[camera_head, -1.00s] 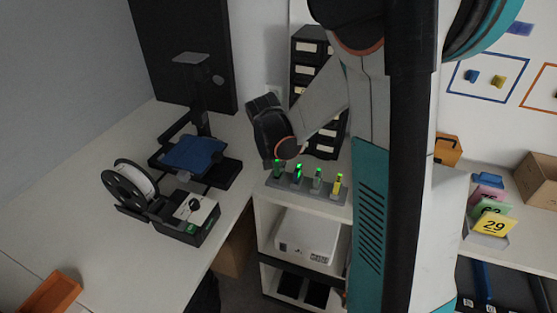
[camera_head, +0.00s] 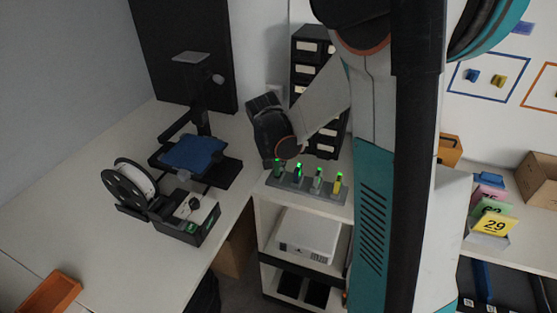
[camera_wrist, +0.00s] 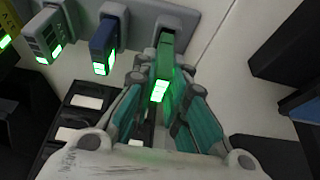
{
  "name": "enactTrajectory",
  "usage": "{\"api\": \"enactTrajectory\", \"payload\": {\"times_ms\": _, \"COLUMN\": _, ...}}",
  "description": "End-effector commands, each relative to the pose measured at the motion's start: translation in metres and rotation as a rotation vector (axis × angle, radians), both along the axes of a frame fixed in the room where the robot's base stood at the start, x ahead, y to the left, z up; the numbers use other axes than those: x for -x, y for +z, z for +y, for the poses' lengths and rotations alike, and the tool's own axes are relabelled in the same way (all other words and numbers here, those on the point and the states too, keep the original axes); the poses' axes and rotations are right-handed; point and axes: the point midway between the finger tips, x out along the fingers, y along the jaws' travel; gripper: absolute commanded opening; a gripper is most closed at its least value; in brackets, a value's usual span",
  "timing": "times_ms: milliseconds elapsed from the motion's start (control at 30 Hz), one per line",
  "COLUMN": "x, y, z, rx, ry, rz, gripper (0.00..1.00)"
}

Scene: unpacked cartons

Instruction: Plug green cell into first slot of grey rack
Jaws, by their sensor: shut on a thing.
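The grey rack (camera_head: 310,190) stands on top of the white shelf unit and also shows in the wrist view (camera_wrist: 140,22). The green cell (camera_wrist: 164,60) is between my fingers, its far end at the rack's end slot, with a dark opening visible behind it. I cannot tell how deep it sits. In the head view the green cell (camera_head: 277,164) is at the rack's left end, under my gripper (camera_head: 276,158). My gripper (camera_wrist: 161,80) is shut on it, one finger on each side. A green light glows on the cell's near end.
Black drawers (camera_head: 305,65) stand close behind. A 3D printer (camera_head: 195,155) and a spool (camera_head: 130,185) are on the left table.

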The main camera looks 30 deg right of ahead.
Motion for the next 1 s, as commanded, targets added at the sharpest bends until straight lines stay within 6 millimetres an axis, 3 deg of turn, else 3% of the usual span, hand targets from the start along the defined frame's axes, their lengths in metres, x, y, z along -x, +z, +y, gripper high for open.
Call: {"api": "enactTrajectory", "payload": {"times_ms": 1000, "x": 0.0001, "y": -0.0078, "z": 0.0001, "rx": 0.0, "ry": 0.0, "rz": 0.0, "gripper": 0.0}}
